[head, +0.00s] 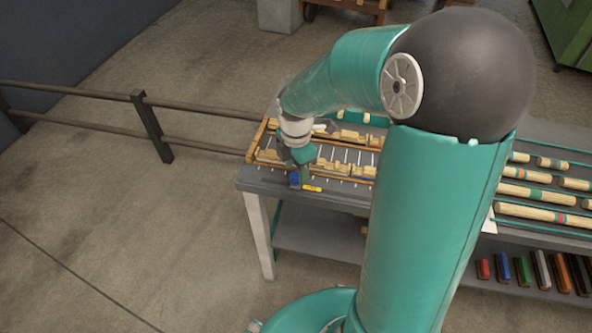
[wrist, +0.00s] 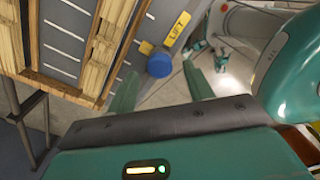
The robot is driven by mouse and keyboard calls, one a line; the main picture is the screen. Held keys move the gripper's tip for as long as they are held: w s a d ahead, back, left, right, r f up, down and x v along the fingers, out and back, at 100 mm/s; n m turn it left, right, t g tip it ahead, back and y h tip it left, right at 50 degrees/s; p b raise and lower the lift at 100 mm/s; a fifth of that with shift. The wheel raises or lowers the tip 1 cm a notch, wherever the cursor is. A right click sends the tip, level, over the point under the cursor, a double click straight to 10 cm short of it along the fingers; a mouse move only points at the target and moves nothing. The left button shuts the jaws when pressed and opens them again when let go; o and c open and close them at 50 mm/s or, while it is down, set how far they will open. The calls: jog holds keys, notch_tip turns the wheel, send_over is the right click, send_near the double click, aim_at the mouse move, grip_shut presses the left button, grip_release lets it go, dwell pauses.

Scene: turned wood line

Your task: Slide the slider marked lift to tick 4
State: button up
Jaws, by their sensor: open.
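The yellow label reading LIFT (wrist: 180,28) shows in the wrist view, and as a small yellow strip (head: 312,189) at the bench's front edge in the head view. A blue round knob (wrist: 160,66) sits beside the label, with a small yellow piece at its edge. My gripper (wrist: 160,84) is open, its two green fingers apart on either side of the knob in the picture; whether they touch it I cannot tell. In the head view my gripper (head: 298,163) is over the bench's front left, hiding most of the blue knob (head: 294,178). No tick numbers are legible.
A wooden-framed rack (wrist: 100,50) with pale wood pieces and white lines on grey lies left of the knob. The grey bench (head: 262,184) carries turned wooden rods (head: 540,213) to the right. A railing (head: 150,125) stands at left.

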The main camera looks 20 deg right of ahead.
aim_at(296, 175)
notch_tip(296, 175, up, 12)
dwell(0.3)
dwell(0.3)
